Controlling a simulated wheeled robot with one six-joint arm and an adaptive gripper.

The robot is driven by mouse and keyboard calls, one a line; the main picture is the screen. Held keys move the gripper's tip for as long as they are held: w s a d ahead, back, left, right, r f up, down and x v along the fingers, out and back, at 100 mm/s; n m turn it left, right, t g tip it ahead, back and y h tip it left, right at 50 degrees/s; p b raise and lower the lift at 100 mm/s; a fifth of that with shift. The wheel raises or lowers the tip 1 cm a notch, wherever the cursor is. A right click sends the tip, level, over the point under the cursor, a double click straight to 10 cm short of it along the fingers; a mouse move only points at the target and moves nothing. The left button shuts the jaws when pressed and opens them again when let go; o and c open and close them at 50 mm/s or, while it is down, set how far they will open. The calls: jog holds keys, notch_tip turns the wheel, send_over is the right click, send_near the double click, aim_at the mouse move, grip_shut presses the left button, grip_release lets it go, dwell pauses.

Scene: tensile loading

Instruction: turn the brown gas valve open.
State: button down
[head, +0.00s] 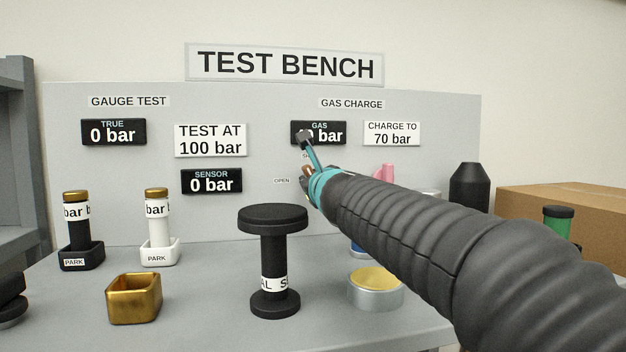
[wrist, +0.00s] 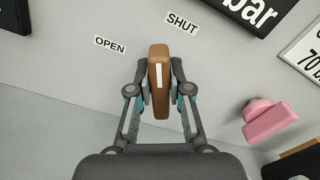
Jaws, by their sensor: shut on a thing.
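The brown gas valve (wrist: 159,53) is a bar-shaped handle with a white stripe along its face. In the wrist view it stands nearly upright, its top end just left of and below the SHUT label (wrist: 182,23). The OPEN label (wrist: 110,45) is to its left. My gripper (wrist: 159,78) is shut on the valve handle, one finger on each side. In the head view my gripper (head: 306,173) is at the panel below the GAS display (head: 318,132), and the valve is mostly hidden by it. The visible part of that display ends in 0 bar.
A pink part (wrist: 268,120) is right of my gripper. A black spool-shaped piece (head: 272,260), a gold tray (head: 134,299) and a silver round container (head: 375,290) stand on the bench. Two gauges in PARK holders (head: 160,252) are at the left. A cardboard box (head: 570,215) is at the right.

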jog(key=n, duration=0.6)
jog(key=shift+a+f+n+p, duration=0.2)
jog(key=shift+n+p, duration=0.1)
jog(key=shift+n, duration=0.1)
jog(key=n, duration=0.5)
jog(key=shift+f+n, duration=0.2)
jog(key=shift+n, duration=0.1)
jog(key=c, duration=1.1)
grip_release()
